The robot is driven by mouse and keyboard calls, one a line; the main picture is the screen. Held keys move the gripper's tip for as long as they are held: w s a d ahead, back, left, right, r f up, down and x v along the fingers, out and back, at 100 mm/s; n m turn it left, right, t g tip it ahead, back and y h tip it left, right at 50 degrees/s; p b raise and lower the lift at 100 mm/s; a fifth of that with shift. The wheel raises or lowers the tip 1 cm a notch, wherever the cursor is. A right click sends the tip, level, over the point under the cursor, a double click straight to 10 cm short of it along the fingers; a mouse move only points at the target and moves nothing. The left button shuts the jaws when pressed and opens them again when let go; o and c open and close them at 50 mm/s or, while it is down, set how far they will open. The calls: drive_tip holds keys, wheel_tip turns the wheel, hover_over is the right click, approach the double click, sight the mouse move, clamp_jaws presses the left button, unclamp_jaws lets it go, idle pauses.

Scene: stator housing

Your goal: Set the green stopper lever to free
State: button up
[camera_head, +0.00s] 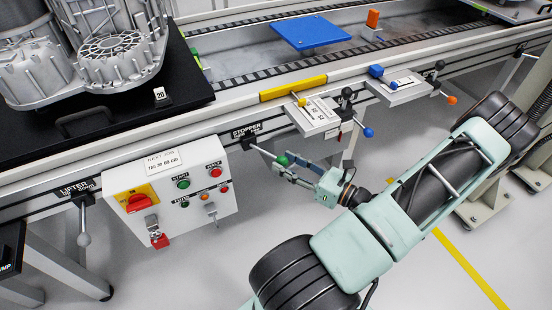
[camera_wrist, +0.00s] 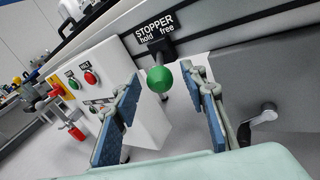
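In the wrist view the green knob (camera_wrist: 160,79) faces the camera, below a black plate (camera_wrist: 157,27) reading "STOPPER", with "hold" at left and "free" at right. My gripper (camera_head: 284,167) is at the knob. In the wrist view its blue-padded fingers (camera_wrist: 162,90) are apart, one on each side of the knob, with visible gaps. Contact is not visible.
A white control box (camera_head: 175,190) with buttons and a red switch hangs left of the lever. A lifter lever (camera_head: 84,235) hangs further left. Small panels with blue, black and orange knobs (camera_head: 315,116) sit to the right. The floor below is mostly clear.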

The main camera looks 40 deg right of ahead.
sight(277, 158)
drive_tip(key=shift+x, duration=1.9)
clamp_jaws()
